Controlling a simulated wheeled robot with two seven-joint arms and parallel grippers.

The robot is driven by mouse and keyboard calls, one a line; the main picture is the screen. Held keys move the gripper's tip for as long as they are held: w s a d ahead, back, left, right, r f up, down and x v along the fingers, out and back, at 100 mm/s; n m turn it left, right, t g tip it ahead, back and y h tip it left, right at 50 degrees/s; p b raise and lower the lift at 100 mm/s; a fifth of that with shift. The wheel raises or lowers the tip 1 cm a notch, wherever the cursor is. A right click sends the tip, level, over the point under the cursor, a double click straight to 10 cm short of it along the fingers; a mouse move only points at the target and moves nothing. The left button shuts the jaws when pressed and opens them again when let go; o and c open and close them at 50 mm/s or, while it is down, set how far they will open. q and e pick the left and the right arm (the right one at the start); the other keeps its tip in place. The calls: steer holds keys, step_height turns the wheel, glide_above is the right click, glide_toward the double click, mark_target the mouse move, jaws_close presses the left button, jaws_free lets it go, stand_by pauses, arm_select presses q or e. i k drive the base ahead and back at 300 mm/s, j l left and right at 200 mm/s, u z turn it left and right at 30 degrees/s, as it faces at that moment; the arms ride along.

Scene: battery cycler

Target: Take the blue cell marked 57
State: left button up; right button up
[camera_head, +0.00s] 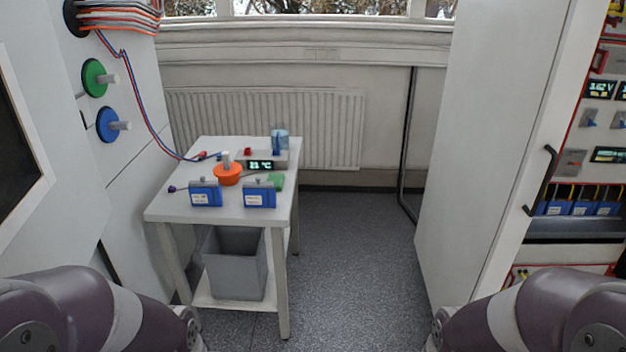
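Two blue cells with white labels stand upright near the front edge of the small white table. The left one (206,195) and the right one (259,196) are a short gap apart. Their label marks are too small to read, so I cannot tell which is marked 57. Several more blue cells (557,208) sit in a row in the open cabinet at the far right, their marks also unreadable. Only links of my two arms show at the bottom left and bottom right corners. Neither gripper is in view.
The white table (165,208) also holds an orange round object (228,174), a device with a lit display (262,164) and a green block (276,181). A grey bin (235,280) stands on its lower shelf. Floor (355,265) is clear between table and tall cabinet (480,140).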

mark_target(254, 198)
steer(key=i+l+z, duration=0.1)
steer(key=i, duration=0.6)
steer(key=i+l+z, duration=0.1)
steer(key=i+l, duration=0.15)
steer(key=i, duration=0.45)
steer(key=i+u, duration=0.3)
steer(key=u, duration=0.15)
steer(key=i+l+u, duration=0.1)
steer(key=i+u, duration=0.15)
steer(key=u, duration=0.2)
steer(key=i+l+u, duration=0.2)
steer(key=u, duration=0.25)
steer(key=i+l+u, duration=0.25)
steer(key=u, duration=0.25)
steer(key=i+l+u, duration=0.15)
steer(key=l+u, duration=0.3)
steer(key=i+l+u, duration=0.1)
steer(key=l+u, duration=0.2)
steer(key=u, duration=0.15)
steer(key=l+u, duration=0.9)
steer(key=j, duration=0.1)
